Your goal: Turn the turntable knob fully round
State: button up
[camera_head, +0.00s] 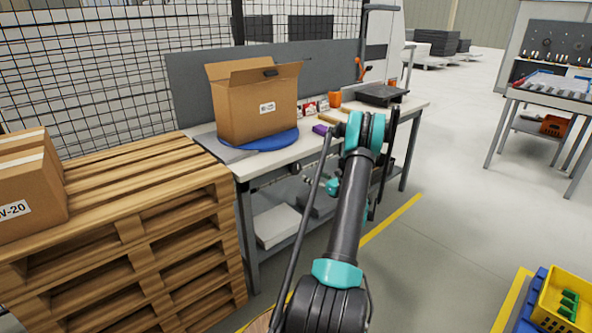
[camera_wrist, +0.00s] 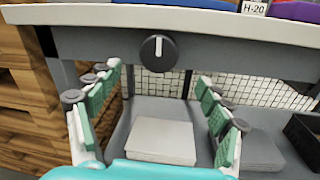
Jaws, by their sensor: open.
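The turntable knob (camera_wrist: 158,49) is a round black dial on the front rail of the workbench. Its white pointer line stands about upright in the wrist view. My gripper (camera_wrist: 160,90) is open, with its green-padded fingers spread to the left and right below the knob and nothing between them.
The workbench top (camera_wrist: 110,14) overhangs the knob. A lower shelf holds a pale flat block (camera_wrist: 162,141) and a dark bin (camera_wrist: 304,136). Stacked wooden pallets (camera_head: 130,215) with a carton (camera_head: 27,190) stand at the left. Open floor (camera_head: 440,240) lies right of the bench.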

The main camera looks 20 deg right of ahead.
aim_at(298, 169)
jog(key=x, duration=1)
jog(key=shift+w+a, duration=0.2)
jog(key=shift+w, duration=0.15)
jog(key=c, duration=1.2)
